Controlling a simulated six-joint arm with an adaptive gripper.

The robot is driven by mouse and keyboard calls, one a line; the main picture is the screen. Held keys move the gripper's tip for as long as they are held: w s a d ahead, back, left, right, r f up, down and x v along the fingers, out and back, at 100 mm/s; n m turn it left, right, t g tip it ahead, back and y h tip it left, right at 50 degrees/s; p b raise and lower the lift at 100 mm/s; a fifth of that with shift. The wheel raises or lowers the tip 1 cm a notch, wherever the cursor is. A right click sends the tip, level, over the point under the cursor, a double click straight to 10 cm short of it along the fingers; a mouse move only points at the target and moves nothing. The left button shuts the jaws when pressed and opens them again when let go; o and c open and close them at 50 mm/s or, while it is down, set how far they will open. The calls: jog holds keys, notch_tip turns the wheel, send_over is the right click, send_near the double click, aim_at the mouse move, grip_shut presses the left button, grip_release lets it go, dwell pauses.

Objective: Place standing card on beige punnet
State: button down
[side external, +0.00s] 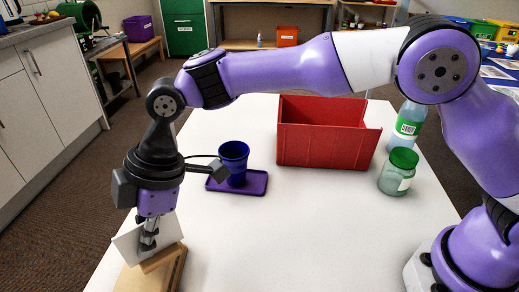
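The white standing card (127,243) is at the lower left and looks slightly tilted. My gripper (148,238) points down at the card, with dark finger parts in front of its face. Whether a finger is behind the card is hidden, so I cannot tell if it is held. A tan, wood-coloured piece (164,258) sits just below and behind the card at the table's edge. It may be the beige punnet, but only part of it shows. I cannot tell whether the card touches it.
A purple tray (256,184) with a blue cup (234,153) lies right of my gripper. A red crate (321,148) stands farther back. A green-lidded jar (397,178) and a bottle (407,127) stand at the right. The table's front middle (300,240) is clear.

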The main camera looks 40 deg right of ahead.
jog(key=shift+f, duration=1.1)
jog(key=shift+f, duration=0.15)
jog(key=c, duration=1)
grip_release()
jog(key=shift+c, duration=0.2)
